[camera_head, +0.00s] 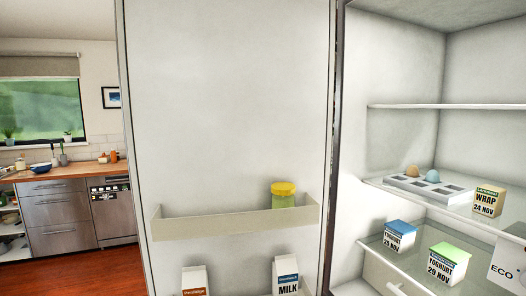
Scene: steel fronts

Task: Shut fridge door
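The fridge door (235,110) stands wide open, its pale inner face turned toward me and filling the middle of the view. Its door shelf (200,226) holds a jar with a yellow lid (283,194). Lower on the door are two cartons, one marked milk (286,275) and one with a brown label (194,280); their bottoms are cut off by the frame. The open fridge interior (395,65) is on the right, past the door's right edge. The door's lower part is out of frame. Neither of my grippers is in view.
Inside the fridge are an egg tray (410,190), a wrap box (488,201) and yoghurt boxes, one with a green top (447,263), one blue (399,236). At left, beyond the door, are a wooden counter (70,173), steel drawers (58,205) and clear reddish floor (70,272).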

